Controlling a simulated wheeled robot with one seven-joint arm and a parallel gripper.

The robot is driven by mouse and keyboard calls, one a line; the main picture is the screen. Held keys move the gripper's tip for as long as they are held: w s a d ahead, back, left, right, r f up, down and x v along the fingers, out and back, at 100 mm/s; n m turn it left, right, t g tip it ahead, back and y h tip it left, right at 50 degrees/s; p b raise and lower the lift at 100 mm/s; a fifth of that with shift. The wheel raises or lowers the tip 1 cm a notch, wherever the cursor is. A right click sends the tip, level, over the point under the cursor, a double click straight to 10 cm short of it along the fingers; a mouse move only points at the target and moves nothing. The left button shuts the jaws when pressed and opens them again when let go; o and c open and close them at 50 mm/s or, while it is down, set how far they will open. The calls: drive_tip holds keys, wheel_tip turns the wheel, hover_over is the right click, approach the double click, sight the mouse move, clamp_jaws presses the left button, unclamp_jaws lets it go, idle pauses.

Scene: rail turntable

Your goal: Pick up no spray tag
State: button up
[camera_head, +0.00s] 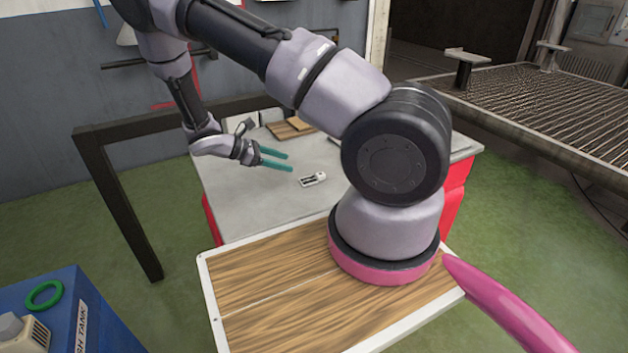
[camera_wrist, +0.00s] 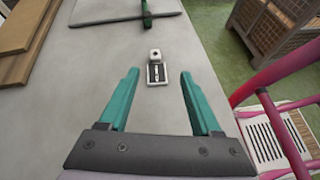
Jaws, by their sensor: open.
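The no spray tag (camera_head: 313,180) is a small white tag with a dark panel, lying flat on the grey table top (camera_head: 240,205). In the wrist view the tag (camera_wrist: 156,68) lies ahead of the fingertips, roughly midway between them. My gripper (camera_head: 291,162) has two teal fingers and is open and empty. In the head view it is over the table, to the left of the tag and apart from it. It also shows in the wrist view (camera_wrist: 158,74), with its fingers on either side of bare table.
Brown boards (camera_wrist: 25,42) lie on the table at the far left of the wrist view. A flat dark tool with a green handle (camera_wrist: 146,14) lies beyond the tag. A wooden crate (camera_wrist: 275,28) stands on the green floor. The table around the tag is clear.

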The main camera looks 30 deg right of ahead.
sight(316, 175)
drive_tip(key=f, duration=0.1)
drive_tip(key=n, duration=0.1)
drive_tip(key=f+h, duration=0.1)
drive_tip(key=shift+w+d+f+n+t, duration=0.15)
drive_tip(key=shift+d+f+n+t, duration=0.15)
drive_tip(key=shift+n, duration=0.1)
drive_tip(key=shift+d+f, duration=0.25)
drive_tip(key=shift+f, duration=0.05)
drive_tip(key=x, duration=1)
drive_tip(key=shift+f, duration=0.4)
clamp_jaws()
